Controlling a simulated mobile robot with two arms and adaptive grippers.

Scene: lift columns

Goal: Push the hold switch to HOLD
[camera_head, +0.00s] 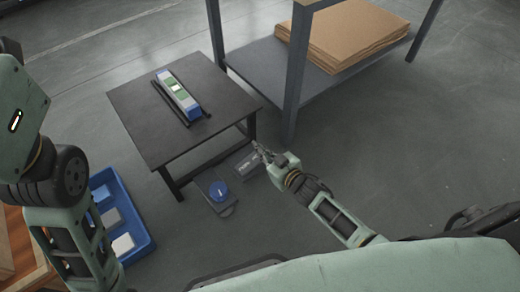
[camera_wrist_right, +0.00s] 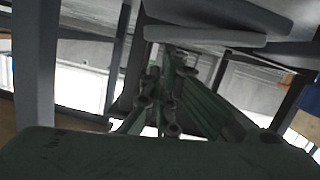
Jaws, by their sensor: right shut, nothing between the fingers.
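My right gripper (camera_head: 261,149) is shut and empty. It is low beside the near right corner of the dark table, in the head view. A grey box (camera_head: 248,166) sits just left of and below its fingertips; I cannot tell whether they touch. I cannot tell which part is the hold switch, and no HOLD marking is readable. In the right wrist view the gripper's fingers (camera_wrist_right: 168,72) are close together, with dark and grey surfaces beyond. My left arm shows at the left, without its gripper.
The dark table (camera_head: 140,105) carries a long blue, white and green block (camera_head: 178,94) in a black holder. A grey shelf frame (camera_head: 262,60) with stacked cardboard (camera_head: 345,32) stands behind. A blue bin (camera_head: 142,236) is at lower left. The floor at right is clear.

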